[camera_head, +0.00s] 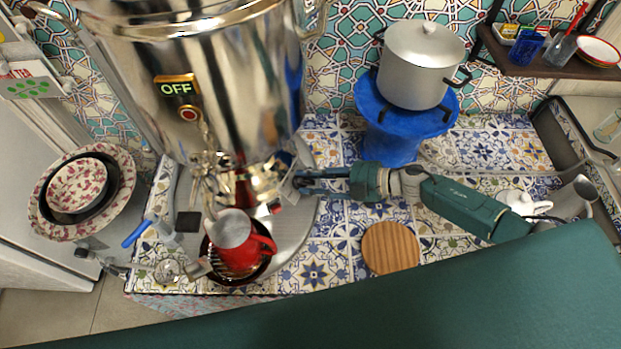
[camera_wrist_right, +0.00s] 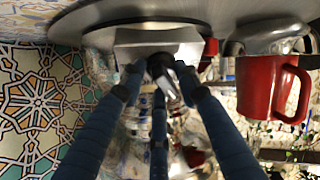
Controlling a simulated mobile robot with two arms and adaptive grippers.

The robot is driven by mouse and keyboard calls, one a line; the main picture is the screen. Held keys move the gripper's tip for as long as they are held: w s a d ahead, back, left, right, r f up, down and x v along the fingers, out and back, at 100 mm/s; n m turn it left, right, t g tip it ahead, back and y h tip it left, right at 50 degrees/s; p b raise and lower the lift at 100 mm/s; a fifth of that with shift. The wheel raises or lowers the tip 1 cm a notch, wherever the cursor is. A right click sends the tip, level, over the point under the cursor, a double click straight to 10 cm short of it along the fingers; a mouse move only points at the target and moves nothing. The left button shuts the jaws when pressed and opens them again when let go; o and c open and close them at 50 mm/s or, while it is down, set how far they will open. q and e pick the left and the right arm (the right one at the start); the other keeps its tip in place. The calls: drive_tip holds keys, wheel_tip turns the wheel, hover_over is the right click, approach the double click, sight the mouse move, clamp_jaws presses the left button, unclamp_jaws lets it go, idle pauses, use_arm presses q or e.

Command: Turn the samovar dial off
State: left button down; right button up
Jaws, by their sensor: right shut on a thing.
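The large silver samovar (camera_head: 235,75) stands at the upper left in the head view. It has an OFF label (camera_head: 177,88) above a small red indicator. My right gripper (camera_head: 303,180) reaches in from the right to the samovar's lower part. In the right wrist view, my blue fingers (camera_wrist_right: 160,76) are closed around a small dark round dial (camera_wrist_right: 158,64) on a metal housing. The samovar hides the dial in the head view. My left gripper is not in view.
A red mug (camera_head: 235,237) stands on a dark dish below the samovar; the mug also shows in the wrist view (camera_wrist_right: 262,88). A silver pot (camera_head: 420,62) sits on a blue stand (camera_head: 398,145). A round wooden board (camera_head: 390,248) lies on the tiled counter.

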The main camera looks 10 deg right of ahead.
drive_tip(key=n, duration=0.2)
drive_tip(key=n+g, duration=0.1)
drive_tip(key=n, duration=0.1)
drive_tip(key=n+g, duration=0.1)
drive_tip(key=n, duration=0.2)
drive_tip(key=shift+w+a+r, duration=0.1)
drive_tip(key=shift+a+r, duration=0.05)
drive_tip(key=shift+r, duration=0.1)
drive_tip(key=n+g, duration=0.1)
drive_tip(key=n, duration=0.2)
drive_tip(key=n+h, duration=0.1)
drive_tip(key=n, duration=0.1)
drive_tip(key=shift+a+n+g, duration=0.15)
drive_tip(key=shift+n+g, duration=0.25)
drive_tip(key=shift+h, duration=0.3)
drive_tip(key=shift+c, duration=0.2)
drive_tip(key=o, duration=0.9)
drive_tip(key=shift+r, duration=0.15)
